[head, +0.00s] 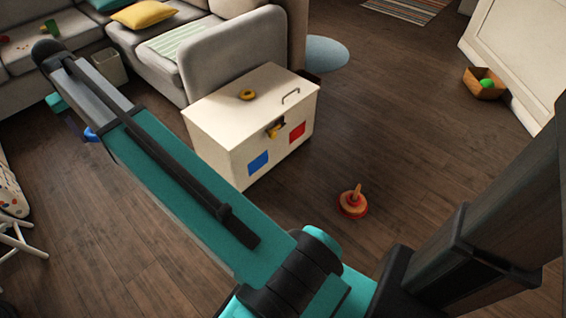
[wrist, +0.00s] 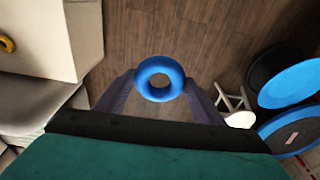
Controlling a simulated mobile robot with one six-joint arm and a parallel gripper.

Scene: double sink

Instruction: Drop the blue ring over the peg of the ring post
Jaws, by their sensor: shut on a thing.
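The blue ring (wrist: 147,69) is held between the fingertips of my gripper (wrist: 160,82) in the wrist view, with bare floor showing around it and through its hole. In the head view a small part of the blue ring (head: 91,134) shows at the left, mostly hidden behind my arm. My gripper (head: 72,124) is also largely hidden there. The ring post (head: 356,192), a wooden peg on a round base with a red ring, stands on the floor right of the white chest. My gripper and the blue ring are far to the left of it.
A white chest (head: 222,112) stands between them, with a yellow ring (head: 248,94) on top. A grey sofa (head: 180,50) is behind it. A cardboard box (head: 484,84) with a green ball sits at the right. A white stool (head: 20,238) is at the left edge. Floor around the post is clear.

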